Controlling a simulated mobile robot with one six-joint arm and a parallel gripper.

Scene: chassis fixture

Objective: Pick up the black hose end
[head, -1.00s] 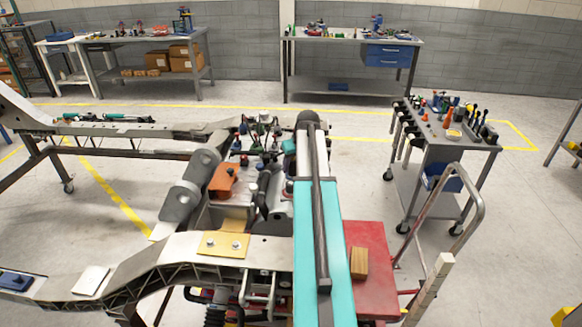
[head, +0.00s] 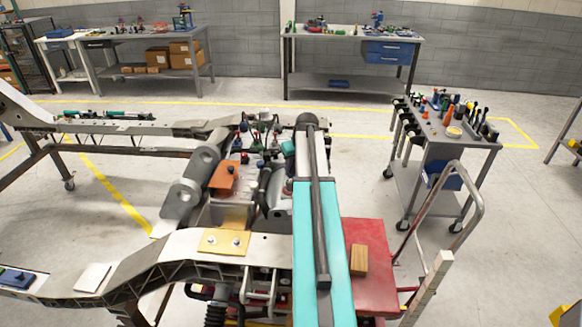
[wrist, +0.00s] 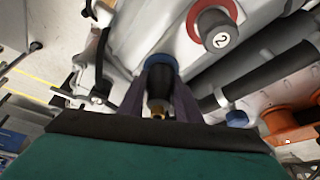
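In the wrist view a black hose end (wrist: 158,82) with a brass tip and a blue collar at its far end stands between the two dark fingers of my gripper (wrist: 160,95). One finger lies close along each side of it. I see no clear gap, but I cannot tell whether the fingers press on it. In the head view my teal and grey arm reaches over the engine area, and my gripper and this hose end are hidden or too small to make out.
A black cap marked 2 with a red ring (wrist: 217,28) and a thick black hose (wrist: 255,78) lie close by. Orange parts (wrist: 292,120) are at the right. The grey chassis frame (head: 150,262) surrounds the engine. A tool cart (head: 450,140) stands right, with open floor beyond.

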